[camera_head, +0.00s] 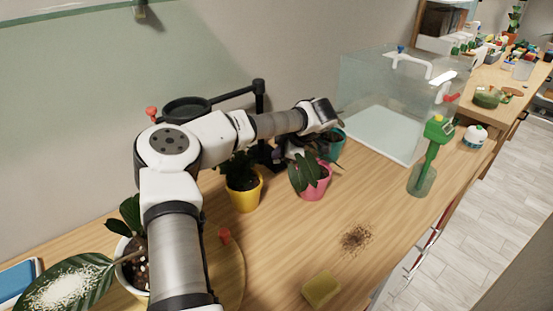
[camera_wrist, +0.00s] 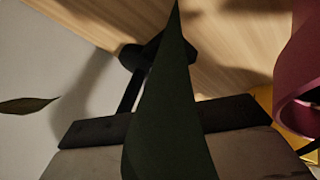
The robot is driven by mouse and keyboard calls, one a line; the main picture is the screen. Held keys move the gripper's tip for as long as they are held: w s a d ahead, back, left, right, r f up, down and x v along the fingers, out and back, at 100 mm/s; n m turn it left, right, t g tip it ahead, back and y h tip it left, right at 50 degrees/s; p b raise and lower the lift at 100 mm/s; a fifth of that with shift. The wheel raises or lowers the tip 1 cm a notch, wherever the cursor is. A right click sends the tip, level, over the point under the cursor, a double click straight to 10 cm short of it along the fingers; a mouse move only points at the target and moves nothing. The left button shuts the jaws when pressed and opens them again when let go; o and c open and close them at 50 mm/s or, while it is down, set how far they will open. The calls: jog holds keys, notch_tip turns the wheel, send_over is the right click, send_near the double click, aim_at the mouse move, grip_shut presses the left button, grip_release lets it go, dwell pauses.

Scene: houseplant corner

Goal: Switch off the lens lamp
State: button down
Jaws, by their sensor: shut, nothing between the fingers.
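The lens lamp (camera_head: 258,100) is black. Its post stands at the back of the table, with an arm reaching left to a round head (camera_head: 187,108). My arm crosses in front, and the base is partly hidden by plants. No clear sign shows whether it is lit. My gripper (camera_head: 292,148) points down behind the pink pot (camera_head: 314,188), close to the right of the lamp's post; leaves and pot partly hide its fingers. It is shut and empty. In the wrist view a large dark leaf (camera_wrist: 168,115) covers the middle, with a black part (camera_wrist: 130,57), probably the lamp's, beyond it.
A yellow pot (camera_head: 245,198) stands left of the pink pot, and a teal pot (camera_head: 333,148) behind it. A glass tank (camera_head: 385,95) is at the back right. Spilled soil (camera_head: 357,238) and a yellow sponge (camera_head: 321,289) lie on the front table, with clear wood between.

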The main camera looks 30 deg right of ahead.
aim_at(279, 161)
jog(key=shift+s+d+r+p, duration=0.1)
jog(key=shift+r+p, duration=0.2)
jog(key=shift+r, duration=0.55)
jog(key=shift+r+p, duration=1.25)
jog(key=shift+r, duration=1.15)
